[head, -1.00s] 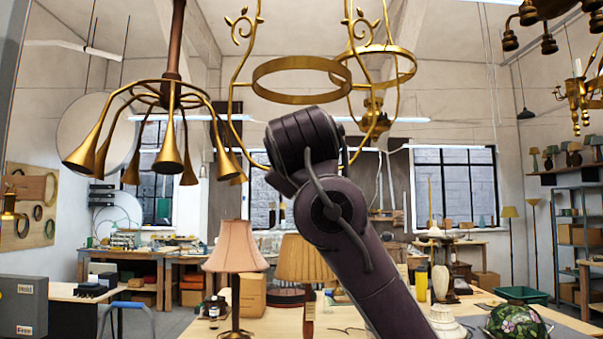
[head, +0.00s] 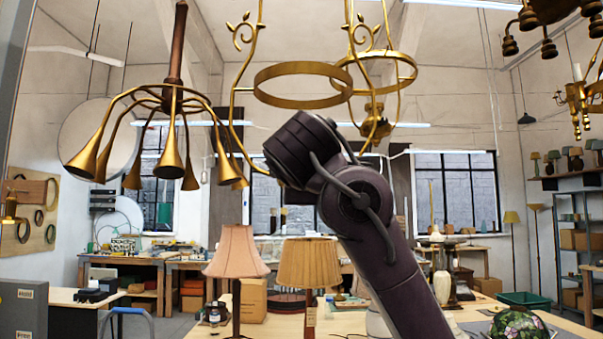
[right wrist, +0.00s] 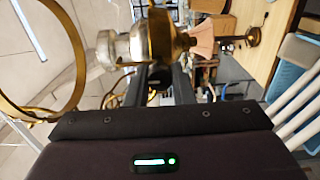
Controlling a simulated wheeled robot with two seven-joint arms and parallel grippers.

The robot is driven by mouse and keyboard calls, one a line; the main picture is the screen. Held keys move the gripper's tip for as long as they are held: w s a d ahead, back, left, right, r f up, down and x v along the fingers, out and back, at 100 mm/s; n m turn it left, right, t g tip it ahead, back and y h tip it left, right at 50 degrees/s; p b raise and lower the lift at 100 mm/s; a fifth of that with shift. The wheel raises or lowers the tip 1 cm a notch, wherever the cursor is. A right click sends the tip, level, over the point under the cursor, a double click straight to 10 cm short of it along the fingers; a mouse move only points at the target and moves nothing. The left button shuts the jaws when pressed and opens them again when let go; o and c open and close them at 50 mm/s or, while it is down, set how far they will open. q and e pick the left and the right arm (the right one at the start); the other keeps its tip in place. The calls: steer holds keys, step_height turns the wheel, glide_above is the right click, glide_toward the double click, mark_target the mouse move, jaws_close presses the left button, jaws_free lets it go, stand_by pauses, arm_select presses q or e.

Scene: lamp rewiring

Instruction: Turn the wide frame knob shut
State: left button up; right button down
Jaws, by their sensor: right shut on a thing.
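Two brass hanging frames show in the head view: a near frame with a wide ring (head: 302,87) and a farther one (head: 375,69) with a brass fitting (head: 375,124) below its ring. My right arm covers the area below the wide ring, and its gripper is hidden there. In the right wrist view, a brass fitting (right wrist: 162,38) with a pale round part lies at the fingertips of my right gripper (right wrist: 163,72). The fingers are shut on a small part of it, apparently the knob, mostly hidden. A brass ring (right wrist: 72,50) curves at left. My left gripper is out of view.
A brass chandelier (head: 172,100) with several trumpet arms hangs left of my arm. Table lamps with a pink shade (head: 237,250) and a tan shade (head: 308,262) stand on the bench below. A stained-glass shade (head: 519,325) sits at lower right.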

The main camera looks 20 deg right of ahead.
steer(key=shift+r, duration=0.1)
stand_by(0.3)
steer(key=c, duration=1.3)
jaws_free()
steer(key=shift+o, duration=0.2)
steer(key=b+v, duration=0.3)
steer(key=v, duration=0.5)
steer(key=shift+b, duration=0.4)
steer(key=shift+d, duration=0.1)
